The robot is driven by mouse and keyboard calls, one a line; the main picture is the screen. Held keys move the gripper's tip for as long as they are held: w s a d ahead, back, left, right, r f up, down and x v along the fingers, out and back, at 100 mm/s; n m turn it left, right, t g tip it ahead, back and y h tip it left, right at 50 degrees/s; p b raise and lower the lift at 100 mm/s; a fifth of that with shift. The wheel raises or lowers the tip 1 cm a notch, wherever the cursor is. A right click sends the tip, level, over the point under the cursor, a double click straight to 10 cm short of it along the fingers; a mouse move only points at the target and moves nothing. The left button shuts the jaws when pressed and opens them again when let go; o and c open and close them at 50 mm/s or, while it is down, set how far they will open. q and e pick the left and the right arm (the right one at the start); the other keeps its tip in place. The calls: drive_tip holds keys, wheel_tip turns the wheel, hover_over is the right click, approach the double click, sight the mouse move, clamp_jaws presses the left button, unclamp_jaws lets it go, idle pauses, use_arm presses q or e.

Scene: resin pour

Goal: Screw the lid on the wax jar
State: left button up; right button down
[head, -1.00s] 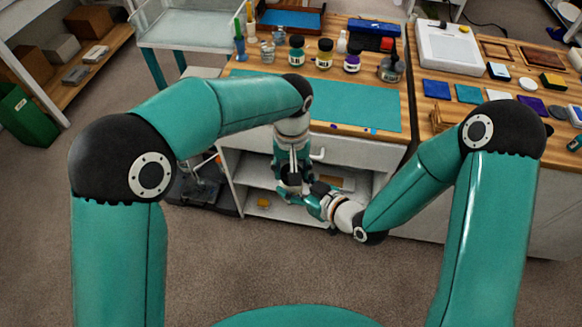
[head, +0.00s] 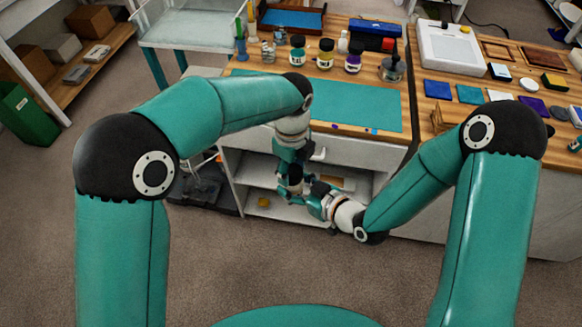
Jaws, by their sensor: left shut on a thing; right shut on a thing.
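My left gripper (head: 291,178) points down in front of the bench cabinet, its wrist upright. It is shut on what seems to be the dark lid, mostly hidden by the fingers. My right gripper (head: 297,194) reaches in from the right, just below the left one. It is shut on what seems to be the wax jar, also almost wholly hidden. The two grippers are close together, one above the other, clear of the bench top. I cannot tell how the lid sits on the jar.
The open cabinet shelf (head: 262,174) is close behind my grippers.

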use_arm(q)
drive_tip(key=m, duration=0.7)
drive_tip(key=shift+w, duration=0.15)
drive_tip(key=m, duration=0.7)
drive_tip(key=o, duration=0.8)
drive_tip(key=shift+c, duration=0.2)
drive_tip(key=shift+d, duration=0.1)
drive_tip(key=shift+r, duration=2.25)
drive_tip(key=shift+c, duration=0.4)
